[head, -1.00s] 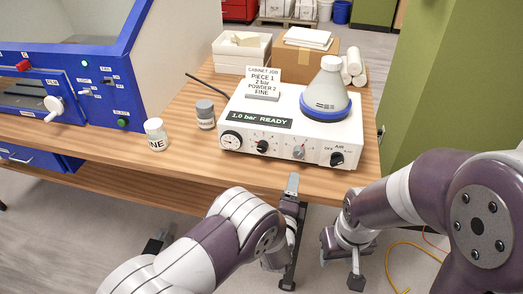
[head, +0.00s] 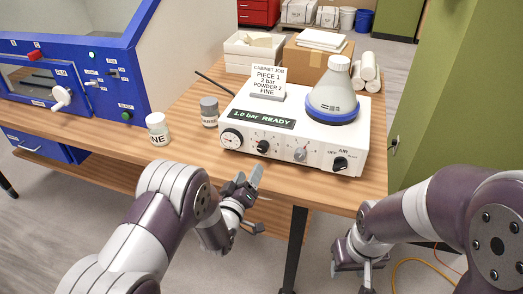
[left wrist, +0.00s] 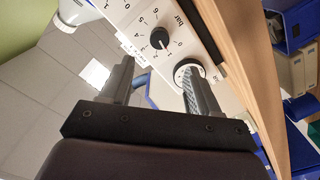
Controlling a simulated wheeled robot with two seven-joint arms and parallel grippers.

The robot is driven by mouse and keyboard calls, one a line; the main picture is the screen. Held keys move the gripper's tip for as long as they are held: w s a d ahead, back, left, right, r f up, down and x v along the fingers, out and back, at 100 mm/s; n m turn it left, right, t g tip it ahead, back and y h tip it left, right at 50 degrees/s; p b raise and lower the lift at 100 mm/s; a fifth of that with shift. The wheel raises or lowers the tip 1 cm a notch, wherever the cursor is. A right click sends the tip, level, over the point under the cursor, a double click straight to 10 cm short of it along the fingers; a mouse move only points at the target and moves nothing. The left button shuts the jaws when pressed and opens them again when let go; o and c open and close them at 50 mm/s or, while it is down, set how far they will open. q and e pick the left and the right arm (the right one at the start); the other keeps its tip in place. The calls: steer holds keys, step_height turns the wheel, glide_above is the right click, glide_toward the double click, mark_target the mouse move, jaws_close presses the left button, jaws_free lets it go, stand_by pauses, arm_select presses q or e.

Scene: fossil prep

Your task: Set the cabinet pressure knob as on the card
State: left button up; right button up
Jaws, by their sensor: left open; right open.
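The card (head: 266,80) stands on the white control unit (head: 215,140) and reads "CABINET JOB, PIECE 1, 2 bar, POWDER 2, FINE". The display (head: 262,117) reads "1.0 bar READY". The black pressure knob (head: 263,146) is on the unit's front, right of the round gauge (head: 232,138). In the left wrist view the knob (left wrist: 160,39) sits in a numbered scale marked "bar", its white line near 1. My left gripper (head: 250,182) is open and empty, in front of and below the knob, not touching it. My right gripper (head: 365,270) is low at the right, off the table.
A grey knob (head: 300,155) and a black AIR knob (head: 340,163) are right of the pressure knob. A flask with a blue base (head: 333,92) stands on the unit. Two jars (head: 158,129) (head: 209,111) are to its left. The blue cabinet (head: 125,85) is further left.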

mark_target(261, 150)
arm_select(q)
steer(key=p+x, duration=0.1)
steer(key=x, duration=1)
steer(key=shift+w+d, duration=0.1)
steer(key=shift+w, duration=0.05)
steer(key=c, duration=1)
